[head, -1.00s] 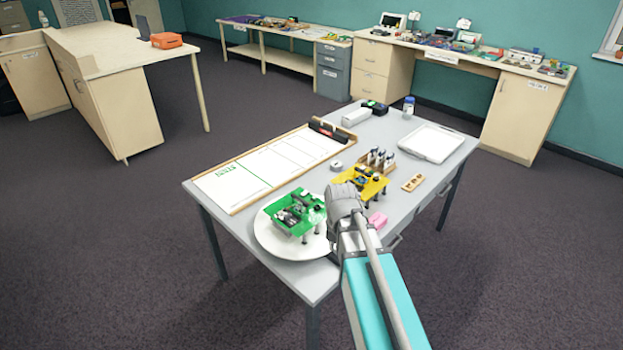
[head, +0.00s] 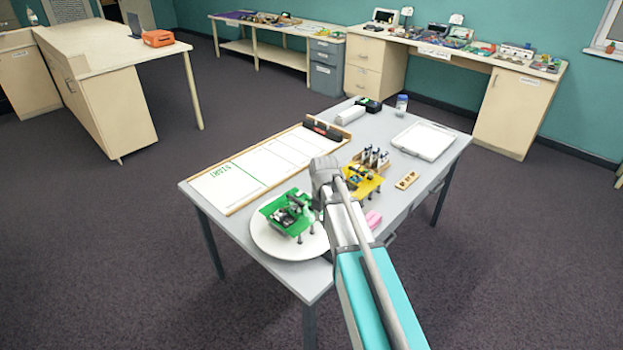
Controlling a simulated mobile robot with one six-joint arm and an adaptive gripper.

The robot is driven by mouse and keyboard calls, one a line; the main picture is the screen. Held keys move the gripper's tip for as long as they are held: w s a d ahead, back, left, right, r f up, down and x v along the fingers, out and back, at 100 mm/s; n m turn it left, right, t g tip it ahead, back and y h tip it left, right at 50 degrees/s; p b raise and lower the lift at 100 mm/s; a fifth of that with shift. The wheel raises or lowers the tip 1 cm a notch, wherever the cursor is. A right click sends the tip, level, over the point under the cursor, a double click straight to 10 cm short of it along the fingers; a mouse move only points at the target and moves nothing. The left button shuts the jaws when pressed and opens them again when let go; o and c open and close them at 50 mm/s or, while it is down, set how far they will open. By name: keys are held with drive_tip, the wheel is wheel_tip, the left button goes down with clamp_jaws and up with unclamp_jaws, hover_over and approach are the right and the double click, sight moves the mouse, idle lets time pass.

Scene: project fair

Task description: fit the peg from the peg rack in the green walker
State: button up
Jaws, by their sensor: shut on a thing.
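The green walker (head: 287,213) stands on a round white turntable-like disc (head: 268,245) at the near left of the grey table. It has a green plate, dark parts on top and short legs. My gripper (head: 317,207) is close to its right side, mostly hidden behind my own wrist. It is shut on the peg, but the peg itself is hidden. I cannot tell whether the peg touches the walker. The small wooden peg rack (head: 406,180) lies on the right of the table, with small marks or holes along it.
A yellow walker (head: 362,180) stands just right of my wrist, before a wooden holder with bottles (head: 373,158). A pink block (head: 373,219) lies beside my arm. A START board (head: 240,182) covers the left; a white tray (head: 424,141) lies at back right.

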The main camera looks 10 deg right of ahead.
drive_tip(key=w+r+p, duration=0.3)
drive_tip(key=w, duration=1)
drive_tip(key=shift+w+a+r, duration=0.2)
drive_tip(key=shift+a+r, duration=0.1)
drive_tip(key=shift+f, duration=0.15)
drive_tip(key=shift+f+b, duration=3.4)
drive_tip(key=shift+b, duration=0.15)
drive_tip(key=shift+f+b, duration=1)
drive_tip(key=shift+b, duration=0.05)
idle(0.4)
drive_tip(key=o, duration=0.9)
drive_tip(key=shift+r, duration=0.1)
